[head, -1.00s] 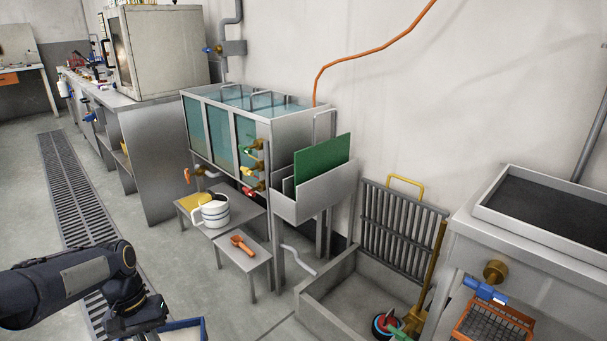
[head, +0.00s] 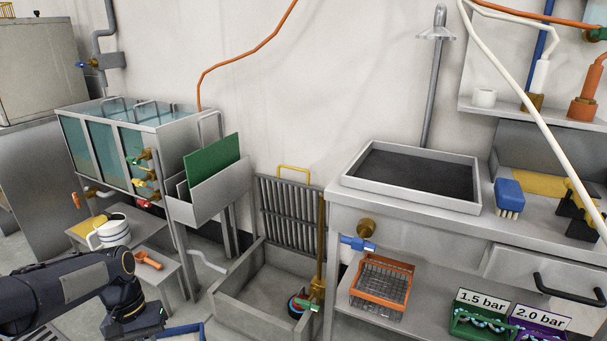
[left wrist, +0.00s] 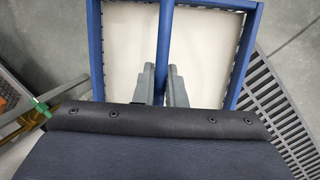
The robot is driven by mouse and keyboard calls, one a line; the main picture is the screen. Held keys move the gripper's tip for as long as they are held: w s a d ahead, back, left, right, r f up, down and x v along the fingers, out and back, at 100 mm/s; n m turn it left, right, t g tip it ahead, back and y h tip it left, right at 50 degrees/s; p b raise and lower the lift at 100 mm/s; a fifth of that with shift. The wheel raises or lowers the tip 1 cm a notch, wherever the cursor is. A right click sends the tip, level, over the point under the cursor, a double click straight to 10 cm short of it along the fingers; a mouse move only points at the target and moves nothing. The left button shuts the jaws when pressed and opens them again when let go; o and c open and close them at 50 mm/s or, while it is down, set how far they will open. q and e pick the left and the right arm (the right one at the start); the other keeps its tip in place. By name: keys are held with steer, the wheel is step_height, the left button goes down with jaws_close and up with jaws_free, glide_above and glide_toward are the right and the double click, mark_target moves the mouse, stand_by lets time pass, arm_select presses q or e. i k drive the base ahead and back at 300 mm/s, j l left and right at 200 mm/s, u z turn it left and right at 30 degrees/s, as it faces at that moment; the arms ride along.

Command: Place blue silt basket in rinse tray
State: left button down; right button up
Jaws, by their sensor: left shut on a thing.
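The blue silt basket (left wrist: 248,50) has a blue frame, a pale floor and a blue bar across its middle. In the left wrist view my left gripper (left wrist: 161,82) is shut on that bar. In the head view only a small blue edge of the basket (head: 183,330) shows at the bottom, beside my left arm. A grey tray with a dark floor (head: 462,205) lies on the bench under a shower head at right. It looks like the rinse tray, and it is empty. The basket is well to the left of it and lower. My right gripper is out of view.
A low floor basin (head: 235,312) with a leaning grate (head: 292,222) lies between my left arm and the bench (head: 400,232). A blue valve (head: 357,243) juts from the bench front. A blue brush (head: 509,197) stands right of the tray.

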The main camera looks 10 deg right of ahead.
mark_target(412, 180)
steer(key=k+z, duration=0.1)
steer(key=z, duration=0.3)
steer(key=l+z, duration=0.1)
steer(key=z, duration=0.3)
steer(key=k+l+z, duration=0.1)
steer(key=z, duration=0.3)
